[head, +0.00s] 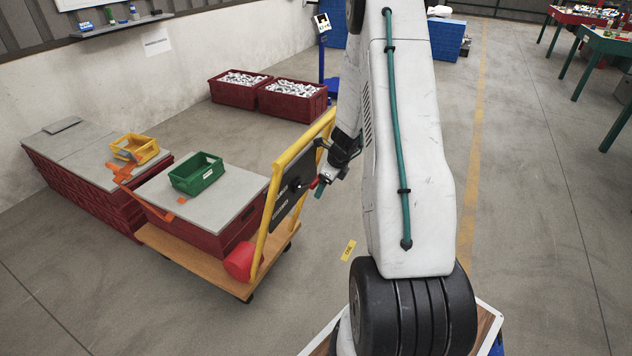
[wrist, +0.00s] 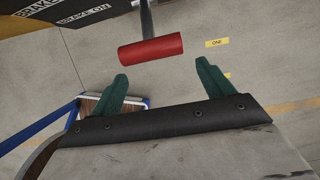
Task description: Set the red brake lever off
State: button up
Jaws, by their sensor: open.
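The red brake lever shows in the wrist view as a red cylindrical grip (wrist: 150,48) on a dark stem. It lies just beyond and between the two green fingertips of my gripper (wrist: 162,70), which is open and empty. The grip appears apart from both fingers. A dark panel (wrist: 72,14) with "BRAKE ON" lettering is at the upper left. In the head view my gripper (head: 322,184) is beside the cart's dark panel (head: 291,188), which hangs in a yellow frame (head: 268,205). Only a small red bit shows there, and my arm hides part of the area.
The wooden cart (head: 222,277) carries red crates under a grey lid (head: 233,208) with a green bin (head: 197,174) on it. A red rounded part (head: 241,262) sits low on the yellow frame. Red bins (head: 292,99) stand behind. Floor right of the cart is clear.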

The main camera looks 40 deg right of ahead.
jog(key=s+d, duration=0.2)
jog(key=s, duration=0.5)
jog(key=shift+s, duration=0.35)
jog(key=shift+d, duration=0.1)
jog(key=s+a+r+n+g+y, duration=0.2)
jog(key=s+a+r+n, duration=0.1)
jog(key=a+r+n, duration=0.65)
jog(key=s+a+r+n+g+y, duration=0.1)
jog(key=s+a+r+n+g, duration=0.1)
jog(key=a+r+n, duration=0.8)
jog(key=s+a+r+n+t+h, duration=0.1)
jog(key=s+a+r+n+h, duration=0.3)
jog(key=s+a+r+n, duration=0.9)
jog(key=s+a+r, duration=0.1)
jog(key=a, duration=0.3)
jog(key=shift+a+r+t, duration=0.15)
jog(key=shift+r+t, duration=0.05)
jog(key=shift+t, duration=0.2)
